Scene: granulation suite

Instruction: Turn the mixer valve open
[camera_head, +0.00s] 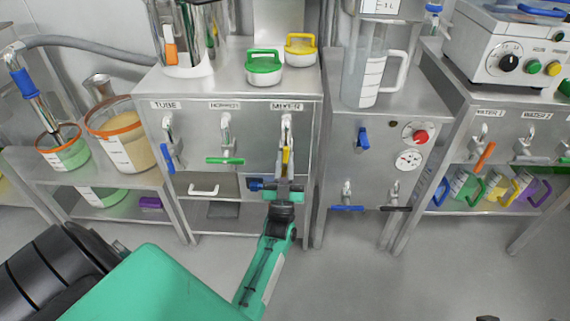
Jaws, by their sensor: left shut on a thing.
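The mixer valve (287,123) is a silver tap under the "MIXER" label (287,106) on the steel cabinet front. Its yellow handle (286,153) hangs about straight down. My left gripper (286,162) has come up from below and is shut on this yellow handle, its fingers hiding part of it.
To the left are the hopper valve with a level green handle (225,161) and the tube valve with a blue handle (167,158). Green (264,66) and yellow (300,48) lidded pots stand on top.

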